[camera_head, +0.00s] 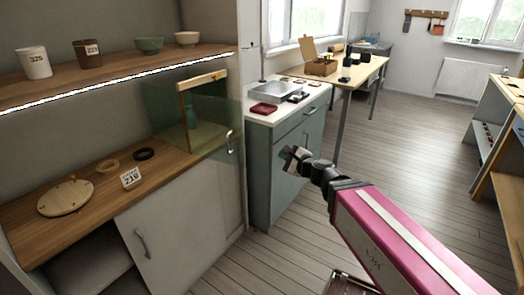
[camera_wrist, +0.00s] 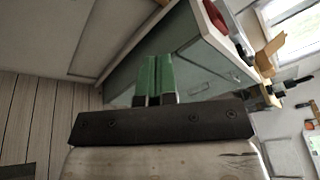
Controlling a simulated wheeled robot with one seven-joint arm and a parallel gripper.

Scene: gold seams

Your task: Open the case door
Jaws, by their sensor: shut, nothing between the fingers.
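A glass case (camera_head: 163,116) with greenish panes and a pale wooden frame stands at the right end of the lower wooden shelf. A teal vase (camera_head: 191,112) shows through its glass. The case door (camera_head: 222,120) is a tinted pane with a silver upright handle (camera_head: 230,142) on its right side; it looks closed, though the clear glass makes this hard to tell. My gripper (camera_head: 289,153) is to the right of the handle, apart from it, in front of the green cabinet. In the wrist view its green fingers (camera_wrist: 154,82) are together and empty.
The green cabinet (camera_head: 285,165) with a sink and red tray (camera_head: 263,108) stands right of the case. Cups and bowls sit on the upper shelf (camera_head: 110,75). A round wooden board (camera_head: 65,198) and number card (camera_head: 131,177) lie left of the case.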

